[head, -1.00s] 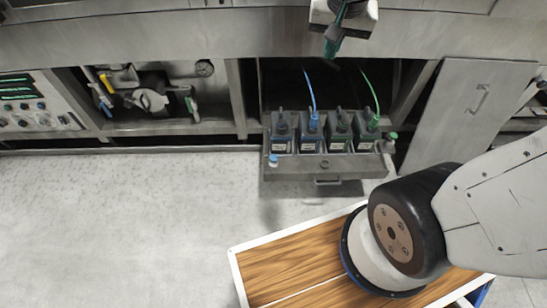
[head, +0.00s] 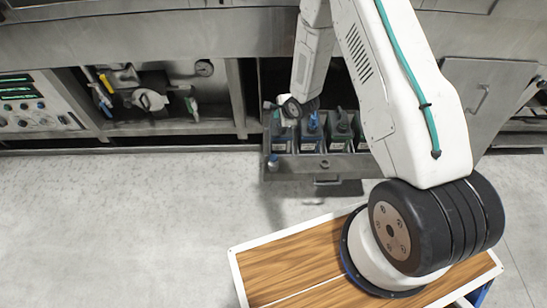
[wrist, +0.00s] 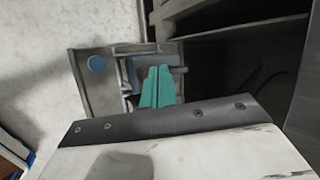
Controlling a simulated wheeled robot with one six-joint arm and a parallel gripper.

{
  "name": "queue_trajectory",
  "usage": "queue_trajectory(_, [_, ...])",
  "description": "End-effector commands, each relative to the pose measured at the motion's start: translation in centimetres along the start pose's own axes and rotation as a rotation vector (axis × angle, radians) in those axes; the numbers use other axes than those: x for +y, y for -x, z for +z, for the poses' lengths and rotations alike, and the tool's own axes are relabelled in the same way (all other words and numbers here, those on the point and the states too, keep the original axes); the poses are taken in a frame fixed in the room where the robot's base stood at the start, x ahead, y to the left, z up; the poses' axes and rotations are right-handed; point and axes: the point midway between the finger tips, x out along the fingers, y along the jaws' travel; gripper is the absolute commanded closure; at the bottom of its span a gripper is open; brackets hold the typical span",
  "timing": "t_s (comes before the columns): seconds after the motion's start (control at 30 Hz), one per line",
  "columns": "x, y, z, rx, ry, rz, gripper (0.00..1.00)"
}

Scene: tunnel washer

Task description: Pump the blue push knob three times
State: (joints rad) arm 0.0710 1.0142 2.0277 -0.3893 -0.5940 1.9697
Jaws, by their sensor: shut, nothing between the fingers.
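The blue push knob (head: 273,161) sits at the front left corner of the pulled-out drawer (head: 325,168). In the wrist view it shows as a round blue cap (wrist: 97,64) on the grey drawer edge, left of my fingers. My gripper (wrist: 158,88) has two teal fingers pressed together, with nothing between them. It is apart from the knob in the picture and in front of a dark bottle (wrist: 134,72) in the drawer. In the head view my arm reaches over the drawer's left side, and I cannot clearly make out the fingertips.
Several dark bottles stand in the drawer, one with a blue cap (head: 313,122). My arm hides the right part of the drawer. A grey panel with a handle (head: 482,97) leans at the right. A valve bay (head: 150,98) is at the left. Floor (head: 120,210) before the drawer is clear.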

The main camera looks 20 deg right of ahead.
Motion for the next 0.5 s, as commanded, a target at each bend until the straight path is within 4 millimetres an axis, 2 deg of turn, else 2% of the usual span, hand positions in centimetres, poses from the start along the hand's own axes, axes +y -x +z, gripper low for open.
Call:
queue_trajectory(0.03, [2.4, -1.8, -0.2, -0.024, -0.063, -0.003, 1.00])
queue_trajectory(0.2, [7.4, -5.2, -0.2, -0.098, -0.240, -0.031, 1.00])
queue_trajectory(0.33, [9.4, -6.3, -0.1, -0.131, -0.316, -0.041, 1.00])
queue_trajectory(0.5, [10.1, -6.6, -0.1, -0.143, -0.345, -0.045, 1.00])
